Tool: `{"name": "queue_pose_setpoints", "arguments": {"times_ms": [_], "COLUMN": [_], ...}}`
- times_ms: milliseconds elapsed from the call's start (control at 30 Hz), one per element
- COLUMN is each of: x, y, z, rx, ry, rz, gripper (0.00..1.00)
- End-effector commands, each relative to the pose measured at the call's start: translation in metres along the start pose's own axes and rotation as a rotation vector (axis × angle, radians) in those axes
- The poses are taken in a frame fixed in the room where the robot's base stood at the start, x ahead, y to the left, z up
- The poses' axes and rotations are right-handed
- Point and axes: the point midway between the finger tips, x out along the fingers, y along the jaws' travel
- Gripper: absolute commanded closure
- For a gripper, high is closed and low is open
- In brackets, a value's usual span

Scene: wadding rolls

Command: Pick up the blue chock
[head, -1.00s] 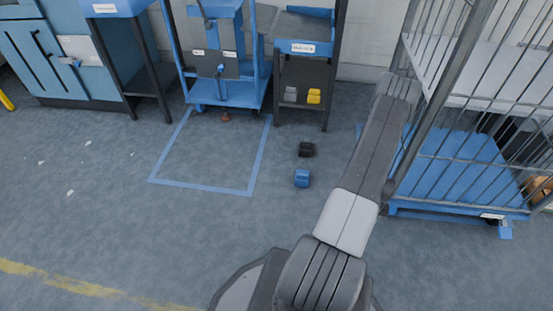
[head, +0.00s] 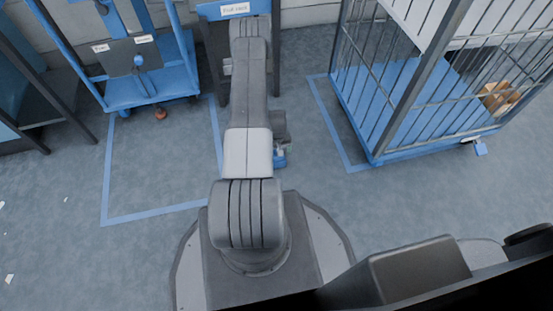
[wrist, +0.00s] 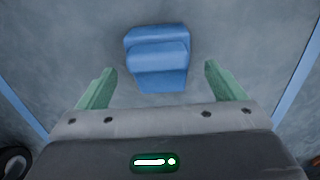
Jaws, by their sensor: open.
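The blue chock (wrist: 158,58) lies on the grey floor, in the upper middle of the wrist view. In the head view a small part of the blue chock (head: 281,162) shows beside my arm; the rest is hidden. My gripper (wrist: 160,70) is open and empty. Its two green fingers point toward the chock, one to each side, with a gap of floor on both sides. The chock reaches beyond the fingertips in the picture. I cannot tell how high the fingers are above the floor.
A blue-based wire cage cart (head: 400,150) stands to the right. A blue trolley (head: 150,95) stands at the back left, by a floor outline of blue tape (head: 155,213). A black-legged stand (head: 215,60) is partly hidden behind my arm. Floor around the chock looks clear.

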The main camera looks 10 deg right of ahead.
Motion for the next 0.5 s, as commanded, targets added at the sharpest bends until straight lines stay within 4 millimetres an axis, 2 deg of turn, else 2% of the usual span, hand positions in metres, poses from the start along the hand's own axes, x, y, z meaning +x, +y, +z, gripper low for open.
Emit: {"name": "queue_pose_setpoints", "arguments": {"times_ms": [300, 500], "x": [0.046, 0.048], "y": [0.001, 0.001], "z": [-0.002, -0.002], "rx": [0.0, 0.0], "ry": [-0.001, 0.0], "rz": [0.0, 0.0], "gripper": [0.11, 0.11]}}
